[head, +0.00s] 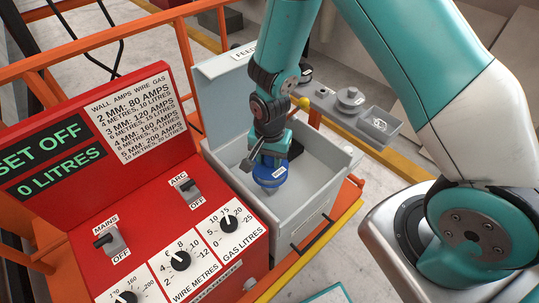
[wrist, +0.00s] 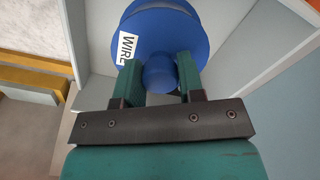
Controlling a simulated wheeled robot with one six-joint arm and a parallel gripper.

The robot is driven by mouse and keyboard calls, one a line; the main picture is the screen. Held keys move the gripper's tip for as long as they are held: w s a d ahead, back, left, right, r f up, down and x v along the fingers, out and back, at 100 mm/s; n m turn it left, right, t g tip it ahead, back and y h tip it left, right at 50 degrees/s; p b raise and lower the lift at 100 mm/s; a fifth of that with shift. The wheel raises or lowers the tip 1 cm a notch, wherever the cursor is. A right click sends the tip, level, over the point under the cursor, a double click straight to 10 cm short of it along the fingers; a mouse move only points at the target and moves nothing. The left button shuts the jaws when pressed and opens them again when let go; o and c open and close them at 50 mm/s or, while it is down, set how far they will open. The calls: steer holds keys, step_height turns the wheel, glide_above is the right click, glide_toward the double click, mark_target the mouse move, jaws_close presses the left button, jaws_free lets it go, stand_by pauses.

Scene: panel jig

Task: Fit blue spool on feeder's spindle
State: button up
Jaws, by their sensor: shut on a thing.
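The blue spool (head: 270,176) is in my gripper (head: 271,158), inside the open grey feeder box (head: 328,178) in the head view. In the wrist view the spool (wrist: 165,30) shows its round flange and a white "WIRE" label. My gripper's two green fingers (wrist: 160,82) are shut on its hub, one on each side. The feeder's lid (head: 215,78) is raised, with a partly covered label. I cannot make out the spindle; the spool and gripper may hide it. I cannot tell whether the spool touches anything in the box.
A red panel (head: 150,205) with mains and arc switches and several dials stands left of the feeder. A grey shelf (head: 330,104) behind right holds a grey spool (head: 350,98) and a small tray (head: 380,127). Orange rails (head: 120,33) run behind. The feeder's walls surround the spool.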

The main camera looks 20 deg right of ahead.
mark_target(270, 171)
steer(key=shift+f+b, duration=0.7)
steer(key=shift+f, duration=0.6)
steer(key=shift+f+b, duration=1.3)
steer(key=shift+f, duration=0.35)
steer(key=o, duration=1.1)
steer(key=shift+r, duration=0.1)
step_height(270, 171, up, 17)
steer(key=shift+r+b, duration=0.15)
steer(key=shift+b, duration=1)
